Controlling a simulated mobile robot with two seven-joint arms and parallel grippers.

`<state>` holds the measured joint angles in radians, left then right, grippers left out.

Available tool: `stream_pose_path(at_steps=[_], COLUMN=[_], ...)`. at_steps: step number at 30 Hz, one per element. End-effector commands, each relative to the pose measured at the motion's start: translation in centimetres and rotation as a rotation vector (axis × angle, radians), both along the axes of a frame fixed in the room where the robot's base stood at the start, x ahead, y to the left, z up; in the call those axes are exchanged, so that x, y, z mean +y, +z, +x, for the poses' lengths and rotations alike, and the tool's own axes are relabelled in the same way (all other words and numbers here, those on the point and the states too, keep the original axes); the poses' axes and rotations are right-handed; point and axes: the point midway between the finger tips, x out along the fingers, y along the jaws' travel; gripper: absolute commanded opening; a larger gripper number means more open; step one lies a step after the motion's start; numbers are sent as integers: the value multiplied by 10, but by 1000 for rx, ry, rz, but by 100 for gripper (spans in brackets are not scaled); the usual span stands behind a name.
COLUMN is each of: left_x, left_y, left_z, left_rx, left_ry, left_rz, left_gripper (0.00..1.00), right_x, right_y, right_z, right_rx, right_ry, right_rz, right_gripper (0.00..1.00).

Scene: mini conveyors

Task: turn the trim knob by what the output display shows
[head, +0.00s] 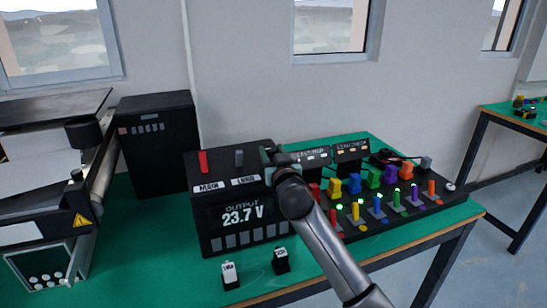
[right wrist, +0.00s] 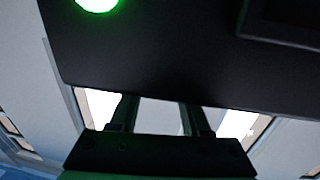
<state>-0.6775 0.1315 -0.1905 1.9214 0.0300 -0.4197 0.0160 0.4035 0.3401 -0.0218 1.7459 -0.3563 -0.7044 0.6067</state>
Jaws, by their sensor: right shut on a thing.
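The output display (head: 243,216) on the front of the black power unit (head: 205,240) reads 23.7 V. My right gripper (head: 272,163) is at the right end of the unit's top, beside the display and pointing away from the head camera. It is shut on what I take to be the trim knob, which the gripper and wrist hide. In the right wrist view my gripper's fingers (right wrist: 156,116) run up behind a black housing (right wrist: 180,60), so the tips and the grasped part are hidden. A green light (right wrist: 97,3) glows there. My left gripper is not in view.
A panel of coloured plugs (head: 400,205) is close right; a conveyor machine (head: 50,170) is left.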

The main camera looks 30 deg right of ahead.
Motion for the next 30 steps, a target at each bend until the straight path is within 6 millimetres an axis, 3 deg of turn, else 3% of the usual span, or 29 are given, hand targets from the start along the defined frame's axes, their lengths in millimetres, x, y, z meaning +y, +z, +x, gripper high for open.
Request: stream_pose_path(at_steps=[3, 18, 30], left_x=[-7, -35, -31], left_y=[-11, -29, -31], left_z=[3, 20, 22], left_rx=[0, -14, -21], left_ry=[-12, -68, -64], left_rz=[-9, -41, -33], left_gripper=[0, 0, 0], right_x=[4, 6, 5], right_y=[-4, -2, 2], right_z=[2, 4, 4], right_rx=[-5, -3, -3], right_ry=[-84, -358, -402], right_rz=[10, 3, -2], right_gripper=[0, 0, 0])
